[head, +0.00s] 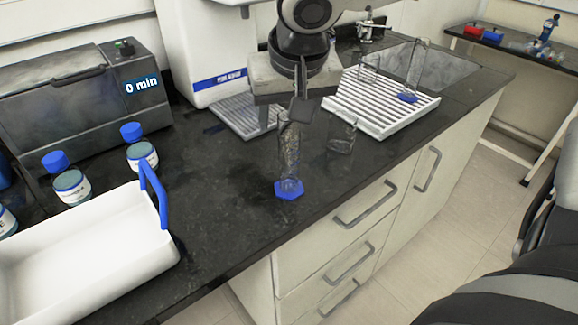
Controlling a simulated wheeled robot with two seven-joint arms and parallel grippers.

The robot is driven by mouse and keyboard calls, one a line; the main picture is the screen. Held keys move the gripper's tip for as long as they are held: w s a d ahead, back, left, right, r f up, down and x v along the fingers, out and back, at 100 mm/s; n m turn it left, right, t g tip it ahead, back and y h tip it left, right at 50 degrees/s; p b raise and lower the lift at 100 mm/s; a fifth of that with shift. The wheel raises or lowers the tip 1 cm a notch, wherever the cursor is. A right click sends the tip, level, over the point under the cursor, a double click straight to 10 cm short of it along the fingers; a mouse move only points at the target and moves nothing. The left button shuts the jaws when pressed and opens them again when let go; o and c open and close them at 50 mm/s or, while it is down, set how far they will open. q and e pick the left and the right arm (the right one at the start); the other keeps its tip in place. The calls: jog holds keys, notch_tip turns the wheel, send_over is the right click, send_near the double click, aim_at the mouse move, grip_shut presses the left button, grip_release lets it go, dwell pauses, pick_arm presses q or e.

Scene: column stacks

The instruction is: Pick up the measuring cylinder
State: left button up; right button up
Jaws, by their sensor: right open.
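The measuring cylinder (289,160) is clear glass with a blue hexagonal base (288,190). It stands upright on the dark worktop near the front edge. My right gripper (290,112) comes down from above and is open at the cylinder's upper end. Its fingers and body hide the cylinder's top. I cannot tell whether a finger touches the glass. My left gripper is not in view.
A clear beaker (342,138) stands close to the right of the cylinder. A white drying rack (385,112) lies behind it. A white tray with a blue handle (110,232) and blue-capped bottles (141,155) are at left. The worktop between tray and cylinder is clear.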

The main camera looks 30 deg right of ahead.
aim_at(288, 135)
jog(key=shift+s+x, duration=0.2)
jog(key=shift+x, duration=1.15)
jog(key=shift+s+x, duration=0.15)
jog(key=shift+x, duration=1.2)
jog(key=shift+d+f, duration=0.1)
jog(key=shift+d, duration=0.05)
grip_shut()
